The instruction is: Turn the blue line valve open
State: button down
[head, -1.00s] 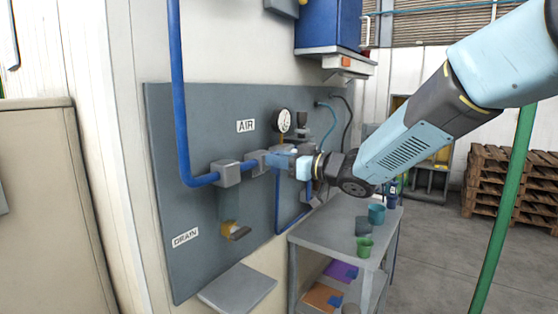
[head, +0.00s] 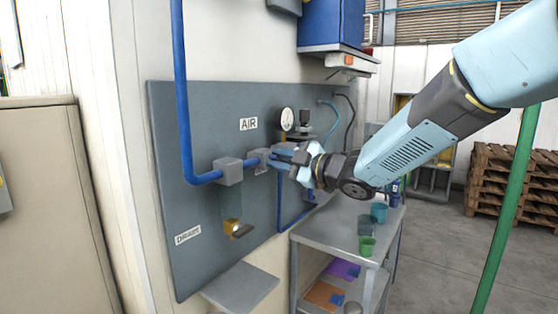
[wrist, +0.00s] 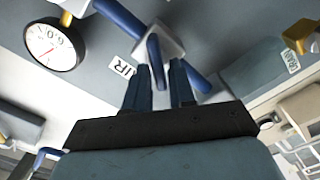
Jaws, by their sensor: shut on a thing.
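The blue line runs down and then across the grey panel, through the grey valve body (head: 258,159) below the AIR label (head: 248,124). In the wrist view the valve body (wrist: 160,42) has a blue lever handle (wrist: 154,52) reaching out between the two dark fingers. My gripper (wrist: 164,72) is shut on this handle. In the head view my gripper (head: 284,158) is at the valve from the right, and its fingers mostly hide the handle. In the wrist view the handle stands at an angle to the blue pipe (wrist: 120,18).
A round gauge (head: 287,119) is mounted behind the valve. A yellow drain valve (head: 236,229) with a dark handle sits lower left, near the DRAIN label (head: 187,235). A grey bench (head: 335,233) with several cups stands below right. A small shelf (head: 240,287) juts out underneath.

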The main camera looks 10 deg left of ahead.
jog(key=shift+s+f+n, duration=0.1)
jog(key=shift+f+n, duration=0.1)
jog(key=shift+n, duration=1.05)
jog(key=shift+w+f+n, duration=0.1)
jog(key=shift+f+n, duration=0.1)
jog(key=shift+n, duration=1)
jog(key=shift+s+f+n, duration=0.1)
jog(key=shift+f+n, duration=0.1)
jog(key=shift+n, duration=1.05)
jog(key=shift+f, duration=0.1)
jog(key=c, duration=1.2)
grip_release()
jog(key=v, duration=1.4)
